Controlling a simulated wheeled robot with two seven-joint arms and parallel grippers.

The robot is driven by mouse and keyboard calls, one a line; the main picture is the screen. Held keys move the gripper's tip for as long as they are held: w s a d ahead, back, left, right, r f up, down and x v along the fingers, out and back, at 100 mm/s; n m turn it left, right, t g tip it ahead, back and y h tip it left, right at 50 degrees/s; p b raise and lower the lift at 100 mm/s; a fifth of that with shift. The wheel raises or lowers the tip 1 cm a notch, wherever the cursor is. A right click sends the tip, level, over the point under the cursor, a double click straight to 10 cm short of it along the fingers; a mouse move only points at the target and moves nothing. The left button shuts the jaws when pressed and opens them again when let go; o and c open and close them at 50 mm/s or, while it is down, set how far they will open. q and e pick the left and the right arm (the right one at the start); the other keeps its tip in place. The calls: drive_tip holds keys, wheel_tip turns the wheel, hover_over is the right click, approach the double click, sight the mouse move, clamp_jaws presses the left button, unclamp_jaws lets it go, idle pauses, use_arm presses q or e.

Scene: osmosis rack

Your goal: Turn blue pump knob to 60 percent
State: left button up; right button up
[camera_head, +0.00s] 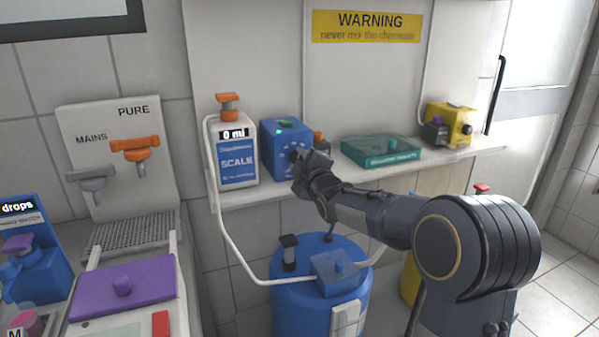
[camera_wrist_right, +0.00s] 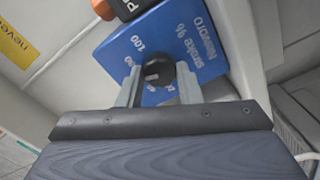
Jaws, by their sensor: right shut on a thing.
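The blue pump (camera_head: 272,150) stands on the white shelf, with a green light and a green button on top. Its front shows in the right wrist view (camera_wrist_right: 200,45), with "stroke %" lettering and a number scale. The black round knob (camera_wrist_right: 158,71) is on that face, inside the scale. My right gripper (camera_wrist_right: 158,84) is shut on the knob, one finger on each side. In the head view my right gripper (camera_head: 302,160) is at the pump's front and hides the knob. My left gripper is not in view.
A white scale unit (camera_head: 237,155) reading "0 ml" stands left of the pump. A teal box (camera_head: 380,151) and a yellow pump (camera_head: 452,122) stand to the right on the shelf (camera_head: 235,197). A blue drum (camera_head: 318,300) is below. An orange part (camera_wrist_right: 103,9) adjoins the pump.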

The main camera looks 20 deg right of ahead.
drive_tip(key=shift+n+b, duration=1.05)
drive_tip(key=shift+n, duration=0.35)
drive_tip(key=o, duration=1)
drive_tip(key=s, duration=0.7)
drive_tip(key=shift+s+a, duration=0.25)
drive_tip(key=shift+s, duration=0.15)
